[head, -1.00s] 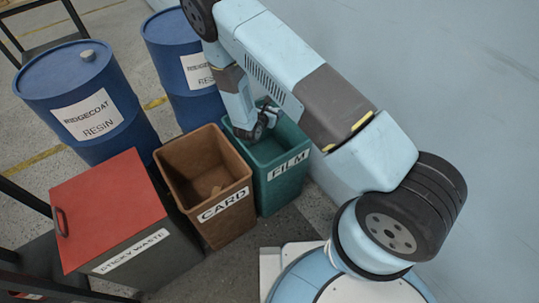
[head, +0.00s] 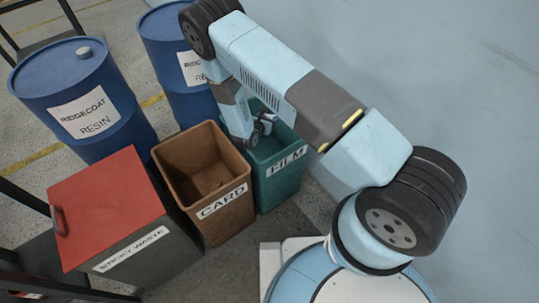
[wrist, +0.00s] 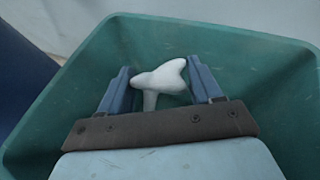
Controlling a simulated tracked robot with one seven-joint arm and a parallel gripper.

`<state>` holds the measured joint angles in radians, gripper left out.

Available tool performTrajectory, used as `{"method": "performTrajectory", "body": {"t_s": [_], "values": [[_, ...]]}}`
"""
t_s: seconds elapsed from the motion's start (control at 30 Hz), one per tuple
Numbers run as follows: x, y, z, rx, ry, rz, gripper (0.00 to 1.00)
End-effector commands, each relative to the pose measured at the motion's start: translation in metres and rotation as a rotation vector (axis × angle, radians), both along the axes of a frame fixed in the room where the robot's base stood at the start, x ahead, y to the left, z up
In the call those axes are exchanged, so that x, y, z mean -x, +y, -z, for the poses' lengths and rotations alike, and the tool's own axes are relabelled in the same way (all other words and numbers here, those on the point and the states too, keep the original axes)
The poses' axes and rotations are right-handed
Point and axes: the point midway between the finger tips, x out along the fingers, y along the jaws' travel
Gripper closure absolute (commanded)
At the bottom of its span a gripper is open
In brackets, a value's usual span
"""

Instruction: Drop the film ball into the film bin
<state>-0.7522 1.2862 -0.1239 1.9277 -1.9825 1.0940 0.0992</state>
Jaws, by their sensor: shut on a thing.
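The film ball (wrist: 163,77) is a white, crumpled, lobed piece in the wrist view. It sits between the two blue fingers of my gripper (wrist: 160,83), which is shut on it. The green film bin (head: 278,187), labelled FILM, stands against the blue wall; its rim and inner walls surround the gripper in the wrist view (wrist: 235,45). In the head view my gripper (head: 262,130) is at the bin's mouth, over its opening. The ball cannot be made out clearly there, and the arm hides the bin's far rim.
A brown CARD bin (head: 232,218) stands directly left of the film bin. A dark STICKY WASTE bin with a red lid (head: 105,205) is further left. Two blue resin drums (head: 75,100) stand behind. The pale blue wall (head: 470,80) is close on the right.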

Motion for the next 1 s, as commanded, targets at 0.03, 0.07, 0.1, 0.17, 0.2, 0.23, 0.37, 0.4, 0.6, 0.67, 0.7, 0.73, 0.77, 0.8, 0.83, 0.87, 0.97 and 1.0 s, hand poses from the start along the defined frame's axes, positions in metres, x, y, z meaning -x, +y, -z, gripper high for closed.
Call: {"method": "performTrajectory", "body": {"t_s": [0.03,0.07,0.1,0.17,0.2,0.23,0.37,0.4,0.6,0.67,0.7,0.73,0.77,0.8,0.83,0.87,0.97,1.0], "values": [[0.0,0.0,0.0,0.0,0.0,0.0,0.66],[0.0,0.0,0.0,0.0,0.0,0.0,0.66],[0.0,0.0,0.0,0.0,0.0,0.0,0.32],[0.0,0.0,0.0,0.0,0.0,0.0,0.26],[0.0,0.0,0.0,0.0,0.0,0.0,0.22],[0.0,0.0,0.0,0.0,0.0,0.0,0.2],[0.0,0.0,0.0,0.0,0.0,0.0,0.07],[0.0,0.0,0.0,0.0,0.0,0.0,0.06],[0.0,0.0,0.0,0.0,0.0,0.001,0.06],[0.001,0.001,-0.001,0.0,0.0,0.0,0.06],[0.003,0.002,-0.002,0.0,0.0,0.0,0.06],[0.005,0.003,-0.003,0.0,0.0,0.0,0.06],[0.007,0.004,-0.004,0.0,0.0,-0.001,0.06],[0.011,0.007,-0.006,0.0,0.0,-0.001,0.06],[0.014,0.009,-0.007,0.0,0.0,-0.001,0.06],[0.018,0.011,-0.009,0.0,0.0,-0.001,0.06],[0.033,0.019,-0.016,-0.001,0.001,-0.003,0.06],[0.04,0.023,-0.019,0.0,0.001,-0.002,0.06]]}}
